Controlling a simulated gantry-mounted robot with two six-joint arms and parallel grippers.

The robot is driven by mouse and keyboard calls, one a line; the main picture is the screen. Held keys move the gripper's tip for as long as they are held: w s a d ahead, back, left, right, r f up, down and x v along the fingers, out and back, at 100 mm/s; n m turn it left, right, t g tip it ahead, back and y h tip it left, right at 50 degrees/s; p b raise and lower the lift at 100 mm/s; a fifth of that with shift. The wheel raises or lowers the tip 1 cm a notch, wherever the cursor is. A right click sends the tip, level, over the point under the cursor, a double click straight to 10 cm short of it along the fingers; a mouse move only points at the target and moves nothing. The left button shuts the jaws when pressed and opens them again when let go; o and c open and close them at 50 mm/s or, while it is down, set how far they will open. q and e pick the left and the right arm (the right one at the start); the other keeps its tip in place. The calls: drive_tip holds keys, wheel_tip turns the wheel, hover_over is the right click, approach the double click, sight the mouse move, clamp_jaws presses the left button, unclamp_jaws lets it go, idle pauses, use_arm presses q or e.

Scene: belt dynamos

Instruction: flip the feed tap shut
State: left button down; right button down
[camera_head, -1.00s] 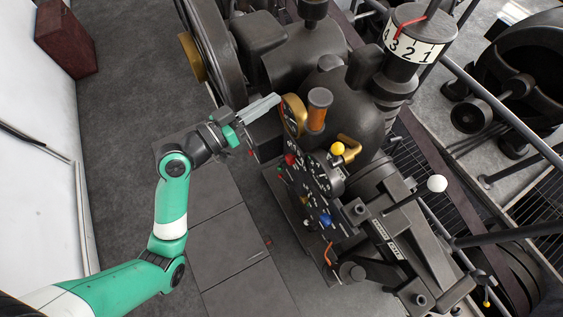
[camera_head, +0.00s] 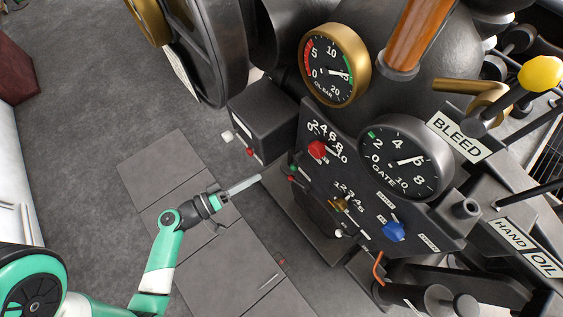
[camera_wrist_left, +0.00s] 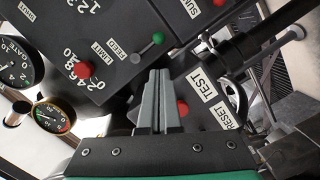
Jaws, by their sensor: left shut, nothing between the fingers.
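The feed tap is a small lever with a green knob (camera_wrist_left: 157,38) beside the FEED label in the left wrist view. Its thin rod runs down-left from the knob to a pivot on the dark panel. In the head view the green knob (camera_head: 292,169) shows small at the panel's left edge. My left gripper (camera_head: 258,179) is shut and empty, its fingers pointing right, a little left of the knob. In the left wrist view the shut fingertips (camera_wrist_left: 158,73) are just below the knob in the picture, apparently not touching it. My right gripper is not in view.
A dark panel carries a red knob (camera_head: 317,149), a blue knob (camera_head: 394,231) and a gate gauge (camera_head: 405,158). A box with a white knob (camera_head: 227,135) stands to its left. A red button (camera_wrist_left: 183,107) is right of my fingers. Floor left of the panel is clear.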

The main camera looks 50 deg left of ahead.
sight(295, 162)
use_arm(q)
drive_tip(key=w+d+b, duration=0.1)
drive_tip(key=w, duration=0.9)
drive_tip(key=shift+f, duration=0.3)
drive_tip(key=shift+s, duration=0.1)
